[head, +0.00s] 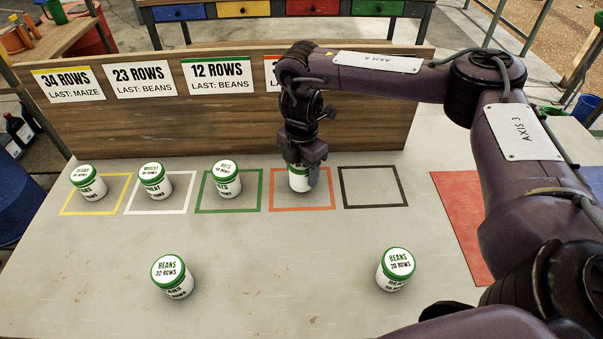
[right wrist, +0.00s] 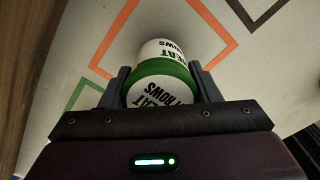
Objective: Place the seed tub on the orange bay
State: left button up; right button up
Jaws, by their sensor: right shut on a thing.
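My right gripper (head: 300,168) reaches down at the orange bay (head: 303,209) and is shut on a white seed tub (head: 299,182) with a green lid. In the right wrist view the tub (right wrist: 165,65) sits between the two fingers (right wrist: 164,88), its label partly readable as "EAT" and "ROWS". The tub appears upright inside the orange outline (right wrist: 119,28); I cannot tell whether its base touches the table. The gripper hides its top in the head view. My left gripper is not in view.
Tubs stand in the yellow (head: 88,182), white (head: 153,180) and green (head: 226,178) bays. The black bay (head: 373,204) is empty. Two "BEANS" tubs stand nearer the front, left (head: 172,277) and right (head: 395,270). A wooden board (head: 150,130) with row signs rises behind. A red mat (head: 461,215) lies at right.

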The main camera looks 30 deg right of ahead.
jog(key=shift+f, duration=0.75)
jog(key=o, duration=1.1)
jog(key=shift+f, duration=0.15)
jog(key=shift+c, duration=0.2)
notch_tip(320, 180, up, 12)
jog(key=shift+r+p, duration=0.2)
jog(key=shift+p, duration=0.7)
